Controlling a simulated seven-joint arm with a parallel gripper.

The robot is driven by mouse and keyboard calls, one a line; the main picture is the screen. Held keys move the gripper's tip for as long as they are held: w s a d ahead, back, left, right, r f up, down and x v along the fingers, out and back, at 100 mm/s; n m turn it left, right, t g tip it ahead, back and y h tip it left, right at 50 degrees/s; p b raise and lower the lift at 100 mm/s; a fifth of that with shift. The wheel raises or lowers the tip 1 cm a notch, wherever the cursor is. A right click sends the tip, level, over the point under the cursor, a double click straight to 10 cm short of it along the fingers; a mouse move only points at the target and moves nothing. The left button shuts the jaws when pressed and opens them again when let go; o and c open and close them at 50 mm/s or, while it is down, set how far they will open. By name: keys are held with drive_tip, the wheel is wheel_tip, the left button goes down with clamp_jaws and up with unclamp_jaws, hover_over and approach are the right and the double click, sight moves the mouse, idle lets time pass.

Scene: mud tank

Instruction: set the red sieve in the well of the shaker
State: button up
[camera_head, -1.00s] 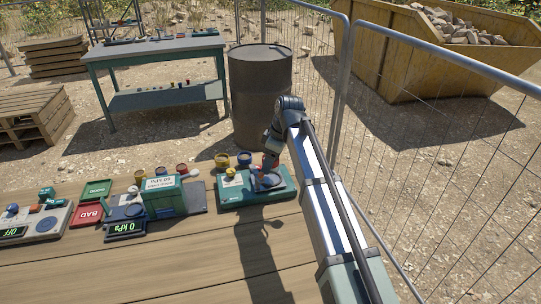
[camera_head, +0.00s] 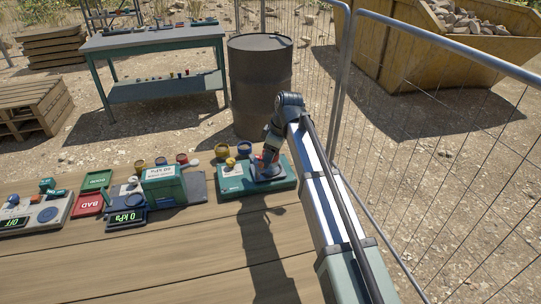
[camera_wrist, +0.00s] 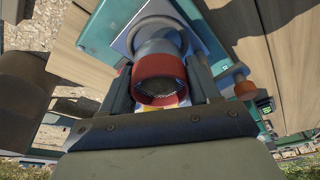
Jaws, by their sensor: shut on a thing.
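The red sieve (camera_wrist: 158,66) is a short red ring with a dark mesh inside. My gripper (camera_wrist: 163,82) is shut on it, with one finger on each side in the wrist view. The shaker (camera_head: 232,186) is a teal box on the plank table, with a round grey well part that shows beyond the sieve in the wrist view (camera_wrist: 153,32). In the head view my gripper (camera_head: 268,156) is over the right part of the shaker, and only a little red shows there. I cannot tell whether the sieve touches or sits in the well.
The front planks (camera_head: 190,260) are clear. A mesh fence (camera_head: 440,170) stands right.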

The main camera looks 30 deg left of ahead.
drive_tip(key=shift+f, duration=1.05)
idle(0.8)
drive_tip(key=o, duration=1.2)
drive_tip(key=shift+c, duration=0.2)
drive_tip(key=shift+o, duration=0.8)
drive_tip(key=shift+r, duration=3.75)
